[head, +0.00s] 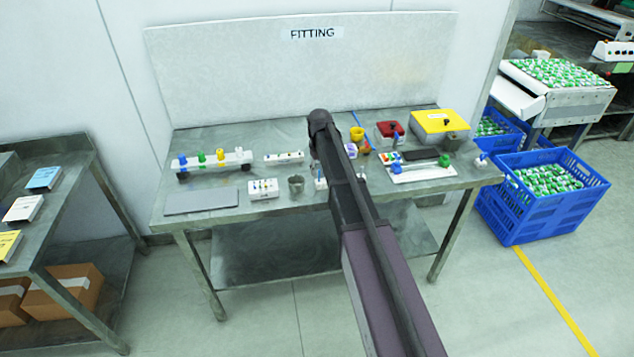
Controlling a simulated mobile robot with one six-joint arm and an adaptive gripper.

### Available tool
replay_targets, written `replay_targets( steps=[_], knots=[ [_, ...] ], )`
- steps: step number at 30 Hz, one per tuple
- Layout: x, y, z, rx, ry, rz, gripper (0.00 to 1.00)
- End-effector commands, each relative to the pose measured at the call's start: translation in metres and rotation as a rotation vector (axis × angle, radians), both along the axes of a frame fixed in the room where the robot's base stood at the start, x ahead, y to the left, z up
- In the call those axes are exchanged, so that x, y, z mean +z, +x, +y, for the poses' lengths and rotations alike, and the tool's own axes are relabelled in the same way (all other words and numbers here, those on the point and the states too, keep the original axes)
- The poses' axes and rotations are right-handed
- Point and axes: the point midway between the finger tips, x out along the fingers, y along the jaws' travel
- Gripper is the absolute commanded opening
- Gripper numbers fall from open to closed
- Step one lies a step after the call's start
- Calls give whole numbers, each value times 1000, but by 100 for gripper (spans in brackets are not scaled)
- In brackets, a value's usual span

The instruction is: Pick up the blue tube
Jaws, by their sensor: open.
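Several blue items are on the metal table, and I cannot tell for sure which is the blue tube. A thin blue strip (357,119) slants behind the yellow cup (357,134). A blue-topped piece (182,160) stands at the left end of a white rack (215,162), beside green, yellow and white ones. A blue knob (396,168) sits at the left of a white plate (425,174), with a green knob on its right. My dark arm reaches over the middle of the table and hides part of it. My gripper's fingers do not show.
A red box (390,132) and a yellow-lidded box (440,123) stand at the back right. A grey mat (201,200), a small white block (263,188) and a grey cup (296,185) are at the front left. A blue crate (512,215) stands on the floor at right.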

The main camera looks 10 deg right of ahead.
Motion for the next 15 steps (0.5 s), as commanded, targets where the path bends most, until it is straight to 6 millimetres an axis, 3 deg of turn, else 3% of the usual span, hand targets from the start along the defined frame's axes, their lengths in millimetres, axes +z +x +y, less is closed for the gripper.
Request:
replay_targets(
  steps=[6, 15],
  knots=[
    [-22, 0, 1, 0, 0, 0, 51],
    [-32, 0, 1, 0, 0, 0, 51]
  ],
)
